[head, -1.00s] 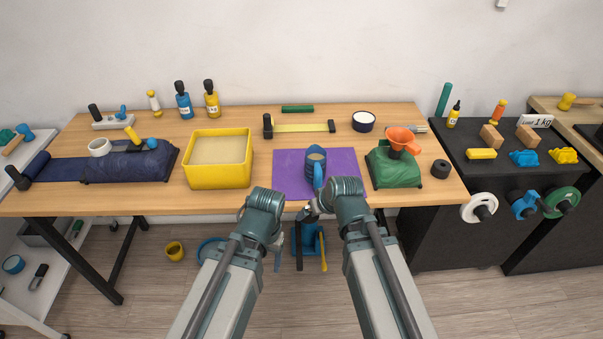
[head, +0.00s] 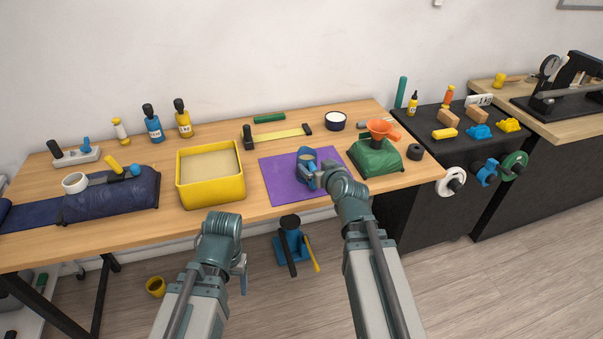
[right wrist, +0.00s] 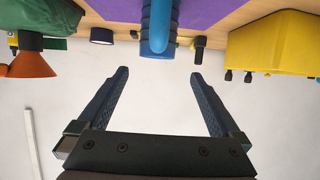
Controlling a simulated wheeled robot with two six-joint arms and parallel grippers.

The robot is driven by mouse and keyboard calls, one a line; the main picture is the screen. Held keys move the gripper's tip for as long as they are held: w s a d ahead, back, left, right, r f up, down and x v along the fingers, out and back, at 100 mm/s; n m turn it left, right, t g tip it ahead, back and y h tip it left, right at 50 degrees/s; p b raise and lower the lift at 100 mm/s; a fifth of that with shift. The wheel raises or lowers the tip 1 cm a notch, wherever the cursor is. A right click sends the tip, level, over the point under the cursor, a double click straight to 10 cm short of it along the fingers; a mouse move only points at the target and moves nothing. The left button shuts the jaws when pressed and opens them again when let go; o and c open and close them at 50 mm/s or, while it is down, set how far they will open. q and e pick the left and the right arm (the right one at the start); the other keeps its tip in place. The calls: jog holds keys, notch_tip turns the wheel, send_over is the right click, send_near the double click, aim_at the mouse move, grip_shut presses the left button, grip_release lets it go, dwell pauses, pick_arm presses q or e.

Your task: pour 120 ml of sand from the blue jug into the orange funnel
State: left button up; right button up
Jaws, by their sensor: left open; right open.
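The blue jug (head: 307,155) stands upright on the purple mat (head: 276,184), its handle side towards me; its contents are hard to make out. My right gripper (head: 320,179) is at the jug's near side and partly covers it. In the right wrist view my right gripper (right wrist: 160,76) is open, with the blue handle (right wrist: 157,30) just beyond the fingertips, roughly centred between them. The orange funnel (head: 381,128) sits on a green bag-like support (head: 375,159), right of the mat. My left gripper (head: 243,274) hangs open and empty before the table.
A yellow bin of sand-coloured material (head: 211,190) stands left of the mat. A blue stand (head: 291,246) is on the floor below.

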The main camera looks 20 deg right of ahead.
aim_at(308, 158)
jog(key=b+x, duration=0.3)
jog(key=x, duration=0.5)
jog(key=shift+w+d+f, duration=0.1)
jog(key=shift+w+f, duration=0.05)
jog(key=shift+f, duration=0.05)
jog(key=shift+b+x, duration=1.05)
jog(key=shift+x, duration=1.75)
jog(key=shift+d+r, duration=0.15)
jog(key=shift+d, duration=0.05)
jog(key=shift+c, duration=0.2)
jog(key=c, duration=1.3)
jog(key=shift+c, duration=0.2)
jog(key=shift+r, duration=0.2)
